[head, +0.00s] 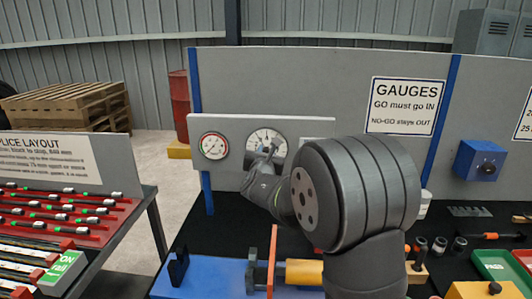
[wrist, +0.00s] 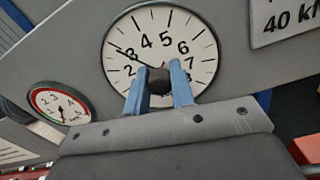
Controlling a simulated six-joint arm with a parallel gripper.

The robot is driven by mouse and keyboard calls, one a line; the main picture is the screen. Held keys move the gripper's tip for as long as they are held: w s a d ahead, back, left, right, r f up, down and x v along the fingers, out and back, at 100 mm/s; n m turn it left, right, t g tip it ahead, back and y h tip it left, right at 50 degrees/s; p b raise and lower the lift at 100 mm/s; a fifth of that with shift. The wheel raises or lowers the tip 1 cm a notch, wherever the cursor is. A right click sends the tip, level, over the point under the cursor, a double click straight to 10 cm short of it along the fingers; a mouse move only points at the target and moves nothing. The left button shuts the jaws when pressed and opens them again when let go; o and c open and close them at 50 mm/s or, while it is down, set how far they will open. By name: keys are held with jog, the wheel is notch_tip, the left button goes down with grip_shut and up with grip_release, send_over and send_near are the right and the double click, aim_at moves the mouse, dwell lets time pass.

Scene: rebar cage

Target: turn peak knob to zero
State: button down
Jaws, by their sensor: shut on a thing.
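The peak dial (head: 266,137) is a round white gauge on the grey panel in the head view. In the wrist view the dial face (wrist: 203,47) shows numbers from 2 to 7 around its visible upper part; its lower part is hidden. A dark knob (wrist: 160,88) sits at its centre. A thin dark pointer (wrist: 128,52) runs from the knob toward the 3. My gripper (wrist: 159,70) has blue fingers shut on the knob, one on each side. In the head view my gripper (head: 267,150) is at the dial, and the knob is hidden.
A small red-rimmed gauge (head: 213,146) is left of the dial. A "40 kN" plate (wrist: 285,22) is at its upper right. Below stands a blue fixture (head: 215,278) with upright dark and orange parts. A blue box with a black knob (head: 481,161) hangs at right.

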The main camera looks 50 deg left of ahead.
jog(key=n, duration=1.5)
jog(key=shift+n, duration=2.4)
jog(key=c, duration=1.2)
grip_release()
jog(key=shift+c, duration=0.2)
jog(key=shift+s, duration=0.1)
